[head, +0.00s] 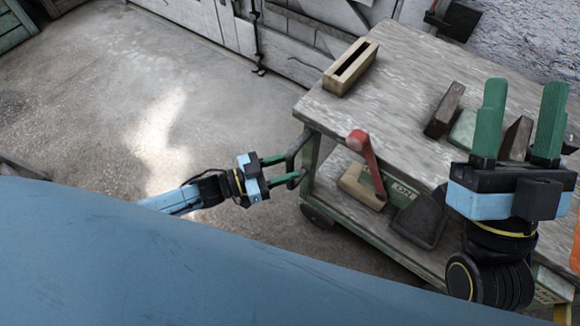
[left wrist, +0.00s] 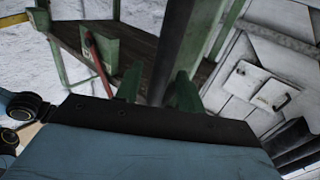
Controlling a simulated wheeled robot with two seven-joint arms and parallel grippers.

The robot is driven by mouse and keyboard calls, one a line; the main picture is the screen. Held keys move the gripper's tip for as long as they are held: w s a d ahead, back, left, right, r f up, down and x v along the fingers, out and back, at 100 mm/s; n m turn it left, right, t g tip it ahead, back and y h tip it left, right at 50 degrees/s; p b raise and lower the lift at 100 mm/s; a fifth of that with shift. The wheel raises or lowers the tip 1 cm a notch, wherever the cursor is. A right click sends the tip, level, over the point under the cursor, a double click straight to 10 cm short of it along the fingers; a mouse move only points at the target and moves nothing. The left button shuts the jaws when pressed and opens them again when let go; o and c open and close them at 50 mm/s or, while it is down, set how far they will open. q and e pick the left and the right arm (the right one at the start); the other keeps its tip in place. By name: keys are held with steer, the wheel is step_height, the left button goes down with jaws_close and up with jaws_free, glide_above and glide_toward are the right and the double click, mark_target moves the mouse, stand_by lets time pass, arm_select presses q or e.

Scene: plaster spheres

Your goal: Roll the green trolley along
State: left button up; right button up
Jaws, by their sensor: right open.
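The green trolley (head: 312,152) stands at the right in the head view, with a worn grey top and a lower shelf. Its dark push handle (head: 298,146) sticks out from its left end. My left gripper (head: 292,168) has its green fingers on either side of the handle and appears shut on it. In the left wrist view the dark handle bar (left wrist: 172,50) runs between the two fingers (left wrist: 157,92). My right gripper (head: 522,115) is open and empty, in front of the trolley top, hiding part of it.
A slotted wooden box (head: 351,67) and dark blocks (head: 445,109) lie on the trolley top. A red lever (head: 368,165) shows at its near side. A wooden box and dark tray (head: 420,222) are on the lower shelf. Concrete floor (head: 110,110) is clear at left; white doors (head: 290,45) stand behind.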

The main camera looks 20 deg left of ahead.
arm_select(q)
steer(key=shift+w+d, duration=0.4)
steer(key=shift+d, duration=0.1)
jaws_close()
